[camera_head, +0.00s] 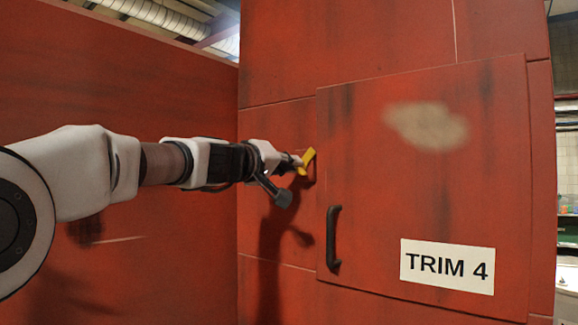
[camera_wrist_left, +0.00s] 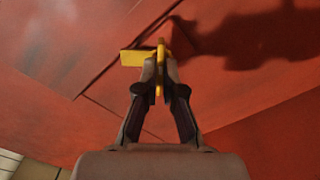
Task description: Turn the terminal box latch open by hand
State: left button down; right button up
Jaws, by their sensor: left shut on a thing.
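A yellow latch (camera_head: 308,158) sits at the left edge of a red door (camera_head: 370,190) labelled TRIM 4. My left gripper (camera_head: 296,163) reaches in from the left and is shut on the latch. In the left wrist view the yellow latch (camera_wrist_left: 135,57) shows between and beyond the fingertips of the left gripper (camera_wrist_left: 160,75), with a flat part sticking out to the left. The latch looks tilted in the head view. The door looks closed, its edge seam lying flat with the panel around it. My right gripper is not in view.
A black handle (camera_head: 333,238) stands out from the door's left side below the latch. A white TRIM 4 label (camera_head: 447,266) is on the lower door. A red wall (camera_head: 150,75) runs along the left, behind my arm.

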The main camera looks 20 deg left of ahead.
pick_arm(q)
jog(key=n, duration=0.8)
jog(key=shift+s+a+r+n+b, duration=0.1)
jog(key=shift+s+r+n+b, duration=0.1)
jog(key=shift+n+b, duration=0.15)
dwell(0.4)
jog(key=c, duration=1.3)
grip_release()
jog(key=shift+w, duration=0.1)
jog(key=shift+w+f, duration=0.2)
jog(key=shift+d, duration=0.2)
